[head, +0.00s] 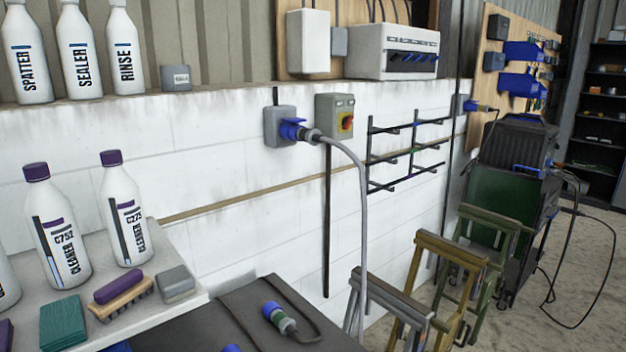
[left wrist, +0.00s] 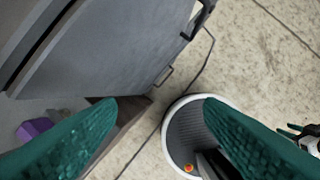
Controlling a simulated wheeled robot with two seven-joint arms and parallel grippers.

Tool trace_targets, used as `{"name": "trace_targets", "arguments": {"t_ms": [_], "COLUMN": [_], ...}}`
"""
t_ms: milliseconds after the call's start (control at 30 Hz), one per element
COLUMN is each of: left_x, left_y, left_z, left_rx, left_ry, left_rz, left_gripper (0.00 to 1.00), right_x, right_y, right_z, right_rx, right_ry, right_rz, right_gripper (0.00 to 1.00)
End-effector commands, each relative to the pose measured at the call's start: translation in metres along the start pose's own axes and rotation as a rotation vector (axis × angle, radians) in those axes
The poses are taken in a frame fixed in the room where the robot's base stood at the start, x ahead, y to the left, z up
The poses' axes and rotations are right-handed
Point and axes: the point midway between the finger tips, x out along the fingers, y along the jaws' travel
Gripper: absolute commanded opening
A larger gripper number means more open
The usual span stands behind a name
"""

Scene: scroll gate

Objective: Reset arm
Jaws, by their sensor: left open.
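My left gripper (left wrist: 160,106) shows in the left wrist view as two green textured fingers spread wide apart. Nothing is between them; the floor and a cabinet side lie beyond. Neither gripper shows in the head view. A blue plug (head: 293,129) on a grey cable sits at the grey wall socket (head: 277,126).
Cleaner bottles (head: 125,210), a brush (head: 120,297) and a teal sponge (head: 62,322) crowd the light shelf at left. Sawhorses (head: 445,250) and a welding machine (head: 518,145) stand at right. A grey cabinet (left wrist: 110,45) is close to my left gripper.

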Motion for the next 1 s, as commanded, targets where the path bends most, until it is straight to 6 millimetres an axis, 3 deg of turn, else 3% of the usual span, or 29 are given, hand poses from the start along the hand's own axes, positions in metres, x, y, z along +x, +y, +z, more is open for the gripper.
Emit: {"name": "trace_targets", "arguments": {"t_ms": [267,400,600,800,1000], "left_x": [0.124,0.187,0.257,0.296,0.307], "left_y": [-0.006,-0.009,-0.013,-0.014,-0.013], "left_z": [-0.044,-0.085,-0.159,-0.236,-0.281], "left_rx": [0.008,0.014,0.024,0.033,0.039], "left_ry": [0.056,0.086,0.127,0.163,0.182], "left_rz": [-0.009,-0.013,-0.018,-0.021,-0.022], "left_gripper": [0.61,0.61,0.61,0.61,0.61], "right_x": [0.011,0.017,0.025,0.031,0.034], "right_y": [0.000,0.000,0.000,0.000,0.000], "right_z": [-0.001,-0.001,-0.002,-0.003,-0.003], "right_rx": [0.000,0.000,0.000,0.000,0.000], "right_ry": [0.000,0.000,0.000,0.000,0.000], "right_rz": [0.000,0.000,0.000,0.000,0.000], "right_gripper": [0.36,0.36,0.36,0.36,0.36]}}
